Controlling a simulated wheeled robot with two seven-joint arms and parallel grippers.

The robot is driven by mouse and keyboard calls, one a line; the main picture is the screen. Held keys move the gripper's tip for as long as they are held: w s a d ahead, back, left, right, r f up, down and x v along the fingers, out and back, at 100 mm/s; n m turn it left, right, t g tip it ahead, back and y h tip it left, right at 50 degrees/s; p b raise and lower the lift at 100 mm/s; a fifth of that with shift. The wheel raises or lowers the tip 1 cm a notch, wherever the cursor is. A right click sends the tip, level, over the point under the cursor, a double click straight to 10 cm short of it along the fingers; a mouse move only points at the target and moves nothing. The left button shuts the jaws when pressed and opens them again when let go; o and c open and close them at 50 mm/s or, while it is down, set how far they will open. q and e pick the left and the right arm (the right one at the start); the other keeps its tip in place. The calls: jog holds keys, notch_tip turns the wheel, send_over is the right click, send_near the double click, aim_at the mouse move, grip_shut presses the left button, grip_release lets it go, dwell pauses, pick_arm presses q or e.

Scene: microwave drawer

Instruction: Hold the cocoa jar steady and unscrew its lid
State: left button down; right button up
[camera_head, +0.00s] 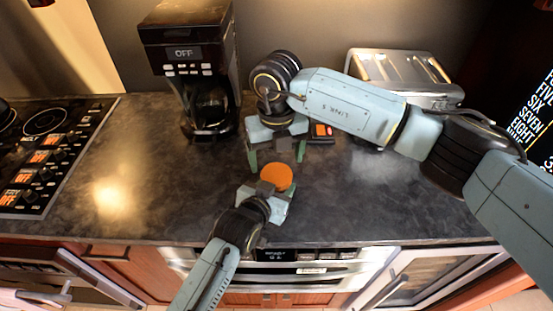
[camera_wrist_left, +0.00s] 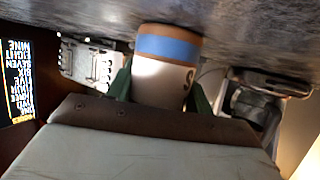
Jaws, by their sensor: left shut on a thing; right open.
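The cocoa jar shows from above in the head view as a round orange lid (camera_head: 276,177) near the front of the counter. In the left wrist view, which is upside down, the jar (camera_wrist_left: 163,75) is white with a blue band and dark lettering; its lid is hidden there. My left gripper (camera_head: 269,188) is shut around the jar's body, one green finger on each side. The jar stands upright on or very near the counter. My right gripper (camera_head: 277,153) is open and empty just behind the lid, its green fingers spread apart and not touching it.
A black coffee maker (camera_head: 190,60) stands behind on the left, and a silver toaster (camera_head: 405,70) behind my right arm. A stovetop (camera_head: 45,150) is at the left. The microwave drawer (camera_head: 290,270) is under the front edge. Counter (camera_head: 380,200) right of the jar is clear.

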pick_arm(q)
jog(key=c, duration=0.5)
grip_release()
jog(key=shift+a, duration=0.1)
